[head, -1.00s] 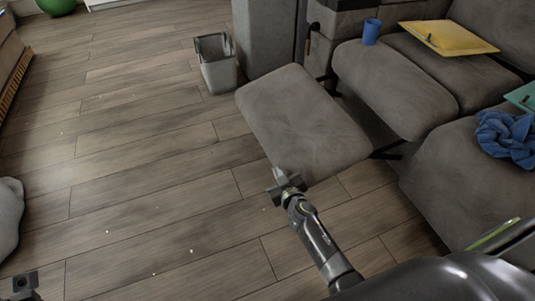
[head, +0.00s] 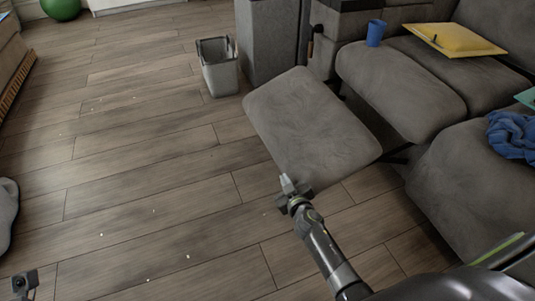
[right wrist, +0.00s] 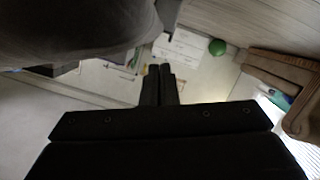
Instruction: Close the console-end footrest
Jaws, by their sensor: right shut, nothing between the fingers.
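The raised footrest (head: 308,118) is a grey padded panel standing out in front of the grey sofa seat (head: 400,85). My right gripper (head: 287,183) is shut and empty at the footrest's front lower edge; its tips overlap that edge in the head view, and I cannot tell whether they touch. In the right wrist view its closed fingers (right wrist: 159,84) point away, with a large grey surface (right wrist: 75,30), apparently the footrest, close at upper left. A dark part at the bottom left corner of the head view may be my left gripper (head: 24,284); its jaws cannot be made out.
A grey bin (head: 219,70) stands left of the footrest. A green ball (head: 61,8) lies far off. The wooden floor at left is mostly open.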

